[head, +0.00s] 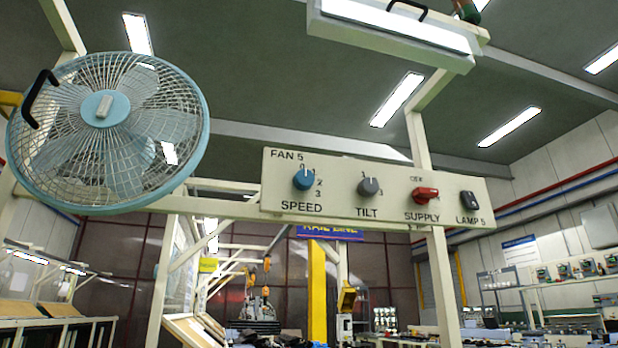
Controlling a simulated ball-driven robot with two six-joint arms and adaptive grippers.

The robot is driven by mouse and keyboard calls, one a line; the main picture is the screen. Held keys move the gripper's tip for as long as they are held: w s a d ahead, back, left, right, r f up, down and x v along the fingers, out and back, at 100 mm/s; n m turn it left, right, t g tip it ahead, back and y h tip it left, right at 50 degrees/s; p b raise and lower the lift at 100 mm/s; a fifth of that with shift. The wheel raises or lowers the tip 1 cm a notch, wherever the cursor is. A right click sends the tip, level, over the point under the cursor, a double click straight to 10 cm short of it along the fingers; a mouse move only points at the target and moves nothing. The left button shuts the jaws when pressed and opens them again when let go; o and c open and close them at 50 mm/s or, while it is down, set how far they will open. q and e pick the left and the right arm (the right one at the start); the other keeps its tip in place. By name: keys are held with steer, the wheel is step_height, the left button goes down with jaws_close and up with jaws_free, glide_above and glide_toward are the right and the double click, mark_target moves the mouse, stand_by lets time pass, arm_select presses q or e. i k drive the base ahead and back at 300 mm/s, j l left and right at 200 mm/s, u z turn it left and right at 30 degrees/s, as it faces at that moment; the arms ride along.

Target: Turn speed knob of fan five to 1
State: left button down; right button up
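The fan 5 panel (395,208) is a cream box fixed across the frame, labelled FAN 5 at its upper left. Its blue speed knob (303,179) sits above the word SPEED, with marks 0, 1, 2 and 3 running from its top round to its lower right. I cannot tell which mark the knob points at. The light blue fan (105,130) with its wire guard hangs to the left of the panel. Neither of my grippers is in view, and nothing touches the knob.
On the same panel are a grey tilt knob (369,188), a red supply switch (425,195) and a black lamp 5 switch (469,200). A lamp (390,30) hangs above. A cream post (445,285) stands below the panel. The space before the panel looks clear.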

mark_target(304, 179)
steer(key=k+l+u, duration=0.1)
steer(key=u, duration=0.25)
steer(key=k+u, duration=0.45)
steer(key=u, duration=0.2)
